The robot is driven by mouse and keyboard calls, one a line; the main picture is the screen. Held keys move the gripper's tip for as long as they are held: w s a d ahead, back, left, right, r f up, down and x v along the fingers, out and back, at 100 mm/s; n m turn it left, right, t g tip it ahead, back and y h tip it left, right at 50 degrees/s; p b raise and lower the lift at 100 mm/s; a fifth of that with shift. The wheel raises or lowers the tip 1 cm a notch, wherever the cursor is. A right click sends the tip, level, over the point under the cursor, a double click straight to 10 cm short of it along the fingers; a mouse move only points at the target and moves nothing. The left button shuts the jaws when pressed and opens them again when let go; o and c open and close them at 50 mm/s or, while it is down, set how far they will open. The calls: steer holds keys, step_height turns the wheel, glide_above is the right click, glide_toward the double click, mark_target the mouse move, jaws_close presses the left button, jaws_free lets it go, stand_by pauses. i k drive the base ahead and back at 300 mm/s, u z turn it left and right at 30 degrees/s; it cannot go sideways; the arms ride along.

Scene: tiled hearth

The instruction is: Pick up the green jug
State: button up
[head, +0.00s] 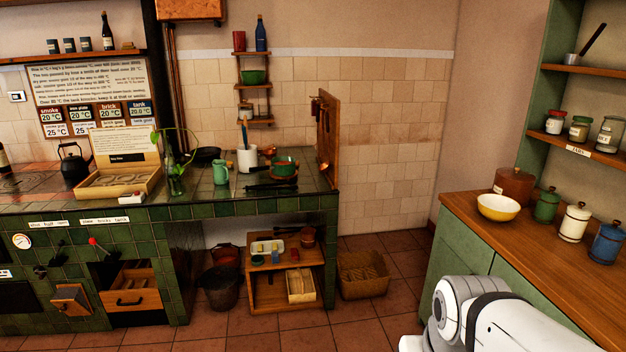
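A small light green jug (221,173) stands upright on the green-tiled hearth top (215,200), left of a white crock (247,159) and right of a glass vase with a plant (175,175). My white arm shows at the lower right, in front of the wooden counter. My gripper is not in view. The jug is well away from the visible part of my arm, across the floor.
Near the jug are a green pot (284,167), a dark pan (207,155) and an open wooden box (122,180). A wooden crate (363,275) and bucket (221,288) stand on the floor. The right counter (530,240) holds a yellow bowl (498,207) and canisters. Tiled floor shows between.

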mark_target(220, 171)
steer(key=u, duration=0.25)
steer(key=i, duration=1.6)
steer(key=u, duration=0.8)
steer(key=i, duration=2.15)
steer(key=u, duration=0.5)
